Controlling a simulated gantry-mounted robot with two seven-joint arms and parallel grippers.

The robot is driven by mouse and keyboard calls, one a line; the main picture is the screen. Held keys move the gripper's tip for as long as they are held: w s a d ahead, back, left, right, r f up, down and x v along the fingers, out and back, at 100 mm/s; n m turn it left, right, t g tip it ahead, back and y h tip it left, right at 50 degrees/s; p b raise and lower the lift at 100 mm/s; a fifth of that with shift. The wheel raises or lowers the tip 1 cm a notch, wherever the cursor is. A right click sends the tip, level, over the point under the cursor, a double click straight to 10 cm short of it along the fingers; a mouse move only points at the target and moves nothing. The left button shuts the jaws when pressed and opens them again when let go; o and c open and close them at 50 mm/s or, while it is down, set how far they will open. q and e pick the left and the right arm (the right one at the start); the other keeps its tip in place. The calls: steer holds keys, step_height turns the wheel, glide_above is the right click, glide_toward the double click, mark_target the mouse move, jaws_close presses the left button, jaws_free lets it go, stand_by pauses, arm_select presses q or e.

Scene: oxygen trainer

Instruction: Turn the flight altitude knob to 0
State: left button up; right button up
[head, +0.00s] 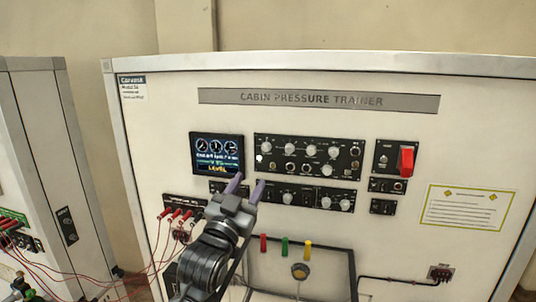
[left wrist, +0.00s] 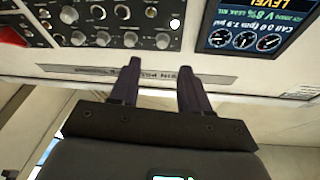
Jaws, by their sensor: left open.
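The cabin pressure trainer (head: 420,120) stands upright in front of me. Its upper black knob panel (head: 273,143) carries several pale round knobs, and a lower strip (head: 306,188) has more. The labels are too small to read, so I cannot tell which knob is flight altitude. My left gripper (head: 246,187) is open and empty, in front of the lower strip, below the display and the upper panel's left end. In the left wrist view the gripper (left wrist: 160,67) shows both fingers apart, with the knob panel (left wrist: 112,27) upside down beyond them. My right gripper is not in view.
A lit display (head: 217,153) sits left of the knobs. A red switch cover (head: 406,160) is at the right. Red leads (head: 157,240) hang at the lower left. Coloured tabs (head: 285,247) stand below the strip. Another grey cabinet (head: 45,120) is at far left.

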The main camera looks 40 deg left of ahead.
mark_target(265, 149)
arm_select(q)
steer(key=p+x, duration=0.2)
steer(key=x, duration=0.3)
steer(key=r+p+x, duration=0.1)
steer(key=p+x, duration=0.1)
steer(key=x, duration=0.2)
steer(key=shift+w+a+r, duration=0.1)
steer(key=shift+a, duration=0.15)
steer(key=shift+w+a+r, duration=0.15)
steer(key=shift+w, duration=0.35)
steer(key=shift+c, duration=0.2)
jaws_close()
